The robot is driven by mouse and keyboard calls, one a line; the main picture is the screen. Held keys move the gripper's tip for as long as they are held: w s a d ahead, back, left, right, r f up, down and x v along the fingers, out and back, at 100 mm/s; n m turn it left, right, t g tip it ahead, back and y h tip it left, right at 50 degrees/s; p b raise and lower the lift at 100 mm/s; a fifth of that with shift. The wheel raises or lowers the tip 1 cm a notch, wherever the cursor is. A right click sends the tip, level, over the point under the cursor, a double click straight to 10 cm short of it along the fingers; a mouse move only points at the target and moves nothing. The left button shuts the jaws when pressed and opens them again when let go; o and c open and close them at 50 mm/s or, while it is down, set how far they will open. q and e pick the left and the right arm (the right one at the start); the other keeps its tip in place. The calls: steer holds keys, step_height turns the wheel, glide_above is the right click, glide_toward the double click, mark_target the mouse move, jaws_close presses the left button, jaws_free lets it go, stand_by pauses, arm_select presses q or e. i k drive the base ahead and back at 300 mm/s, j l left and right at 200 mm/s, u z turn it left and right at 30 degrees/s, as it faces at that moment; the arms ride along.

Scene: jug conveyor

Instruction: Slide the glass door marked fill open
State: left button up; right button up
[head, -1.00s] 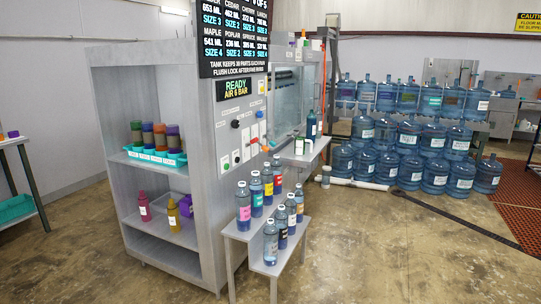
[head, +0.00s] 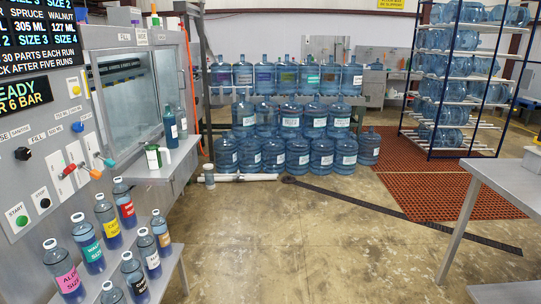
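A glass-fronted cabinet is set in the grey machine at the left of the head view. Its large clear pane (head: 130,98) has a metal frame, and a second glass section (head: 170,82) is at its right end. Small labels (head: 142,38) sit above the glass, too small to read surely. I cannot tell which pane is the door marked fill, or whether it is fully shut. Neither of my grippers is in view.
Labelled bottles (head: 107,220) crowd a stepped stand in front. Coloured levers (head: 96,174) stick out from the panel.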

mark_target(93, 54)
steer(key=i+z, duration=0.15)
steer(key=i, duration=1.55)
steer(key=i+u, duration=0.2)
steer(key=i, duration=0.35)
steer(key=i+l+u, duration=0.15)
steer(key=i, duration=0.45)
steer(key=i+l+u, duration=0.2)
steer(key=i, duration=0.35)
steer(key=l, duration=0.1)
